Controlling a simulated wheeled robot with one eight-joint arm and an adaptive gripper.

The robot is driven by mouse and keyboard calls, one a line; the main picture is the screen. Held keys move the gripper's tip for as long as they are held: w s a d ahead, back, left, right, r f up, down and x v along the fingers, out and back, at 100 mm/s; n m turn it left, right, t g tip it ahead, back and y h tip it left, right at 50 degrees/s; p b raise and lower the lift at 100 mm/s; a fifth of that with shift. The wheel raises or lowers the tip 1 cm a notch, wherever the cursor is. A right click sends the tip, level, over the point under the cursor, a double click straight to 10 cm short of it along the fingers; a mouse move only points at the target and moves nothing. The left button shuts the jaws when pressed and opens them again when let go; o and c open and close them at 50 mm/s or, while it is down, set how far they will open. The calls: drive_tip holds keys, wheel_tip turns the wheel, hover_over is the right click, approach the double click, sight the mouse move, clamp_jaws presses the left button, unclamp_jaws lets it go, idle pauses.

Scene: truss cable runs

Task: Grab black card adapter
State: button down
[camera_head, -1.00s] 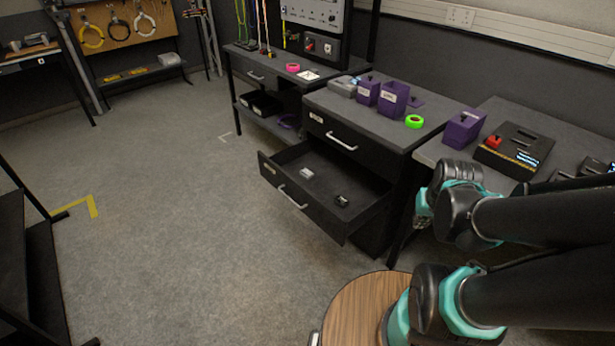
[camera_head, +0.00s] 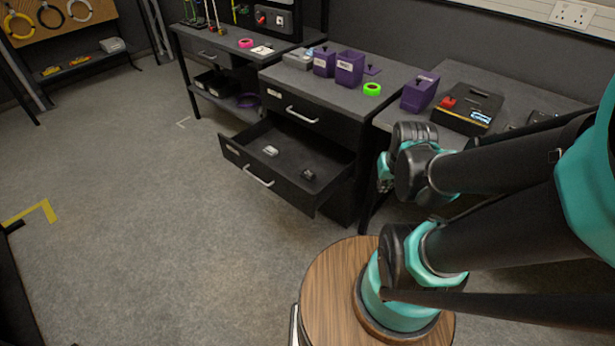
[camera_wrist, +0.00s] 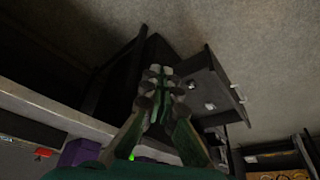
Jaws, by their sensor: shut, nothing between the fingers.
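A small black piece (camera_head: 308,174), which looks like the black card adapter, lies in the open lower drawer (camera_head: 330,163). A small light grey piece (camera_head: 270,151) lies left of it, nearer the back. In the wrist view the drawer front (camera_wrist: 228,82) shows beyond my fingers, with two small pieces inside; the upper one (camera_wrist: 191,85) seems to be the black one. My gripper (camera_wrist: 165,75) is shut and empty, left of the pieces in that view and apart from them. In the head view my arm's wrist is right of the drawer; the fingers are hidden.
The cabinet top (camera_head: 290,77) above the drawer holds purple bins (camera_head: 349,68) and green tape (camera_head: 372,89). A bench at right holds another purple bin (camera_head: 420,92) and a black box (camera_head: 467,108). Floor (camera_head: 150,240) left of the drawer is clear.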

idle(0.4)
drive_tip(key=c, duration=1.9)
unclamp_jaws()
drive_tip(key=shift+w+r, duration=0.1)
drive_tip(key=shift+w, duration=0.1)
drive_tip(key=o, duration=1.2)
drive_tip(key=w+a+r+m+g, duration=0.1)
drive_tip(key=w+a+r, duration=0.1)
drive_tip(key=w, duration=0.9)
drive_tip(key=shift+a+m, duration=0.4)
drive_tip(key=shift+a, duration=0.15)
drive_tip(key=shift+o, duration=0.9)
drive_tip(key=w+a+f+m+g, duration=0.1)
drive_tip(key=w+a, duration=0.3)
drive_tip(key=w, duration=0.6)
drive_tip(key=shift+a+f, duration=0.15)
drive_tip(key=shift+f, duration=0.05)
drive_tip(key=m+g, duration=0.2)
drive_tip(key=m, duration=0.2)
hover_over(308, 174)
wheel_tip(308, 174, down, 29)
drive_tip(key=shift+f, duration=0.15)
drive_tip(key=shift+w+f, duration=0.1)
drive_tip(key=shift+f, duration=2.5)
